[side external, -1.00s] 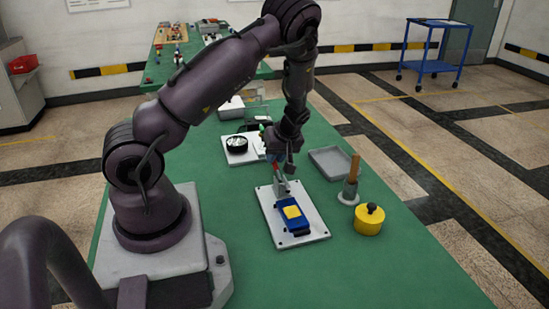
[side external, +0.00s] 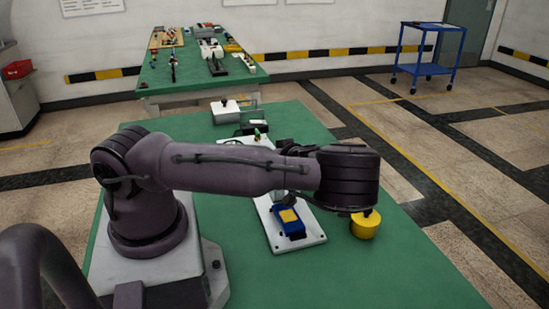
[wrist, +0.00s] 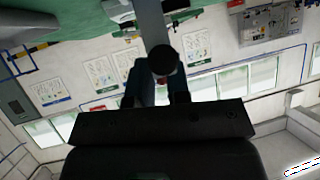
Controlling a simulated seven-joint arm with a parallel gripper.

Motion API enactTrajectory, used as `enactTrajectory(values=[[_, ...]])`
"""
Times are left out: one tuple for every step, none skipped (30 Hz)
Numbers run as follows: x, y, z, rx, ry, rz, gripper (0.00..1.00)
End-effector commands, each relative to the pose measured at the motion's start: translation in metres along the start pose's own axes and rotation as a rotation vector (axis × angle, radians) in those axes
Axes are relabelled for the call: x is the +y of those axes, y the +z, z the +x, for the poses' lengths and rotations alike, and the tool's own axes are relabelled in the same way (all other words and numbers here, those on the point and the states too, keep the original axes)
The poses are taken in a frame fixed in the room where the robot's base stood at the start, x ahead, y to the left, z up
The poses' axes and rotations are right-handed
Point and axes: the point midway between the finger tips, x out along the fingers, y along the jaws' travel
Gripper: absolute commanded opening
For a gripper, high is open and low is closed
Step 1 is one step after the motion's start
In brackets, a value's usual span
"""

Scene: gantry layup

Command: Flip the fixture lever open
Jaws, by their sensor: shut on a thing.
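The fixture is a white plate (side external: 281,248) with a blue body (side external: 297,232) and a yellow patch on top, on the green bench in the side view. My arm crosses in front of its far part and hides the lever and my gripper there. In the wrist view, the grey lever (wrist: 152,25) comes down from the top edge and ends in a round dark knob (wrist: 163,60). My gripper (wrist: 160,82) has its two fingers on either side of the lever's knob end, shut on it. The lever's exact angle to the plate cannot be told.
A white box (side external: 226,111) and small items lie behind my arm. The bench front (side external: 380,280) is clear. A blue cart (side external: 427,70) stands far off on the floor.

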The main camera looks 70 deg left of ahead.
Motion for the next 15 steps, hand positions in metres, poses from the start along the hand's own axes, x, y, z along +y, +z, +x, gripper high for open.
enactTrajectory(values=[[0.0001,0.0010,-0.0001,0.006,0.001,0.000,0.00],[0.0001,0.0011,-0.0002,0.008,0.001,-0.001,0.00],[0.0000,0.0013,-0.0004,0.010,0.000,-0.001,0.00],[-0.0001,0.0013,-0.0005,0.011,0.000,-0.002,0.00],[-0.0001,0.0014,-0.0006,0.012,0.000,-0.002,0.00],[-0.0001,0.0015,-0.0007,0.012,0.000,-0.002,0.00],[-0.0002,0.0016,-0.0007,0.012,0.000,-0.002,0.00],[-0.0002,0.0016,-0.0008,0.012,0.000,-0.002,0.00],[-0.0002,0.0017,-0.0008,0.011,0.000,-0.002,0.00],[-0.0002,0.0018,-0.0009,0.011,0.000,-0.002,0.00],[-0.0002,0.0018,-0.0009,0.011,0.000,-0.002,0.00],[-0.0002,0.0019,-0.0010,0.010,0.000,-0.002,0.00],[-0.0003,0.0020,-0.0010,0.010,-0.001,-0.002,0.00],[-0.0003,0.0020,-0.0011,0.010,-0.001,-0.002,0.00],[-0.0002,0.0021,-0.0012,0.010,0.000,-0.002,0.26]])
